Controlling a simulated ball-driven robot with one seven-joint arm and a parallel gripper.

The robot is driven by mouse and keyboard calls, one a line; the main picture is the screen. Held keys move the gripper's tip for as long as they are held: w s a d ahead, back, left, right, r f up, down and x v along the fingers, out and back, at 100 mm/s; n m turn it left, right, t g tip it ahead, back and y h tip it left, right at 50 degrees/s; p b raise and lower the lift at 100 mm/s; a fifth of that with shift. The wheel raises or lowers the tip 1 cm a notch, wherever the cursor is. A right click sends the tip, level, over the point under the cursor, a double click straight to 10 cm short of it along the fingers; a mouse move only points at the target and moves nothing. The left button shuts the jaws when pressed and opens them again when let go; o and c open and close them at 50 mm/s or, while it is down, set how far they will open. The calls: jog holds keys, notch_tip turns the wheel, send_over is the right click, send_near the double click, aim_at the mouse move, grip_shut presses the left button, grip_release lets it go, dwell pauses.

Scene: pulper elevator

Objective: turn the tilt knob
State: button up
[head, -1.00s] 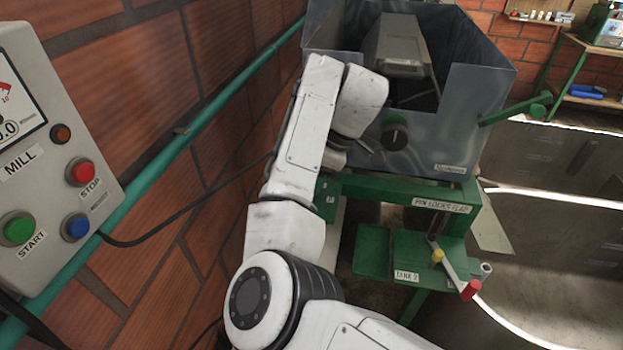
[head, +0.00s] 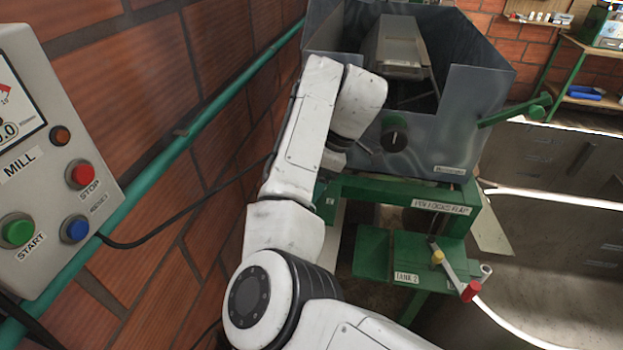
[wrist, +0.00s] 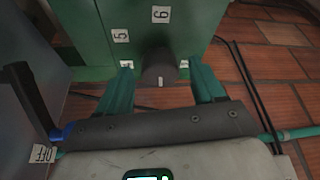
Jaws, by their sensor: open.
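In the wrist view a dark round knob (wrist: 157,68) with a white pointer mark sticks out from a green panel (wrist: 95,22) with number tags, among them 5 and 6. My gripper (wrist: 160,77) is open, with one teal finger to each side of the knob in the picture. I see gaps on both sides, and I cannot tell how far the fingertips reach along the knob. In the head view my arm hides the gripper and this knob. Another dark knob (head: 394,132) shows on the front of the grey metal box.
The grey metal box (head: 465,125) stands on a green frame (head: 410,190). A crank with a red grip (head: 471,291) sits below. A brick wall, a green pipe (head: 160,158) and the mill control box (head: 50,165) are close on the left. A black lever (wrist: 30,100) stands at the wrist view's left.

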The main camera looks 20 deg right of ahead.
jog(key=shift+r, duration=0.1)
jog(key=v, duration=1)
jog(key=shift+d+r, duration=0.25)
jog(key=shift+s, duration=0.1)
